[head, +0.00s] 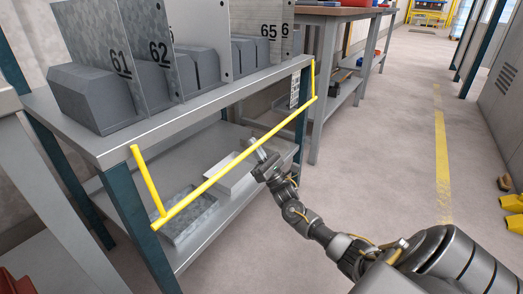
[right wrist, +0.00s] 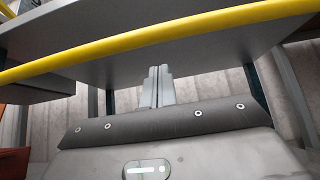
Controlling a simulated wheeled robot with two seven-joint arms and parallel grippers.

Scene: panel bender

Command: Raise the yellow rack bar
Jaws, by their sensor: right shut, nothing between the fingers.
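The yellow rack bar (head: 237,161) hangs low along the front of the steel rack, below the level of its top shelf, with an arm at each end. In the right wrist view the bar (right wrist: 160,37) crosses the upper part of the picture. My right gripper (head: 255,146) is at the bar's middle. Its two fingers (right wrist: 156,80) are together and empty, and they appear below the bar in the wrist view. I cannot tell whether they touch the bar. My left gripper is not in view.
The rack's top shelf (head: 190,112) holds grey bending tools between numbered plates. Its lower shelf (head: 222,210) carries metal trays. A wooden-topped workbench (head: 335,12) stands behind it.

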